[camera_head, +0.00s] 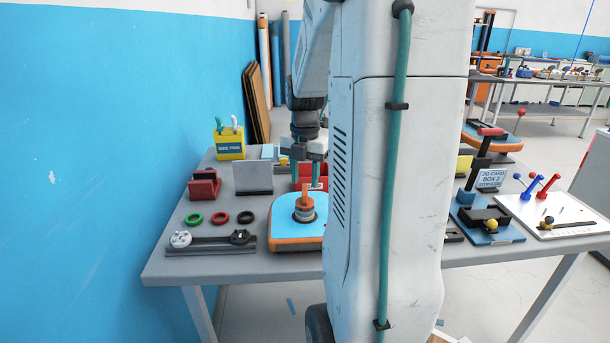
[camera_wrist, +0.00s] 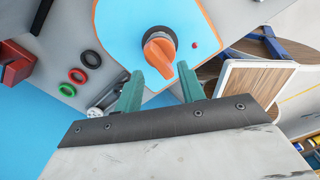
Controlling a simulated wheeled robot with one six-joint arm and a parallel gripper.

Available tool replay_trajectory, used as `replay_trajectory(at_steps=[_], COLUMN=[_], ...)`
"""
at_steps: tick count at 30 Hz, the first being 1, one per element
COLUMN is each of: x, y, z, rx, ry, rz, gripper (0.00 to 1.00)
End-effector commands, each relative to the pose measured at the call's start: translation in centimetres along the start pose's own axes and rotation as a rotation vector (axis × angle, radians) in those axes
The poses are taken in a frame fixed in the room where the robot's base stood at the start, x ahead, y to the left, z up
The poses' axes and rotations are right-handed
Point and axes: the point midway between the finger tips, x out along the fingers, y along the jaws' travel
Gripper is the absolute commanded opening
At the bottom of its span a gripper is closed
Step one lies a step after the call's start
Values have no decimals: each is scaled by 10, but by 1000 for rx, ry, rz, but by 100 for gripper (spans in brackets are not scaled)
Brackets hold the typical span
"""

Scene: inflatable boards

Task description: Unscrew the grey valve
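The inflatable board (camera_head: 285,230) lies on the grey table, with a blue top and orange edge. It also shows in the wrist view (camera_wrist: 115,30). On it stands a valve (camera_head: 305,206) with an orange top and a darker grey ring around its base. In the wrist view the valve (camera_wrist: 160,50) shows an orange handle bar on a round dark base. My gripper (camera_head: 308,178) is above and behind the valve in the head view. In the wrist view its teal fingers (camera_wrist: 161,80) are apart with nothing between them, short of the valve. My arm hides part of the board.
Green (camera_head: 194,219), red (camera_head: 218,217) and black (camera_head: 246,215) rings lie left of the board. A grey tool (camera_head: 210,240) lies at the front edge. A red block (camera_head: 204,185), an upright grey plate (camera_head: 252,178) and a yellow box (camera_head: 230,143) stand behind.

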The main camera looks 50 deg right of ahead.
Motion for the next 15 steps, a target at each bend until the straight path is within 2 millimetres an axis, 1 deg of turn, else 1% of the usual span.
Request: replay_trajectory(at_steps=[3, 6, 9, 15], x=[0, 0, 0, 0], y=[0, 0, 0, 0], z=[0, 0, 0, 0], rx=[146, 244, 285, 286], ry=[0, 0, 0, 0], rz=[0, 0, 0, 0], gripper=[39, 39, 39, 39])
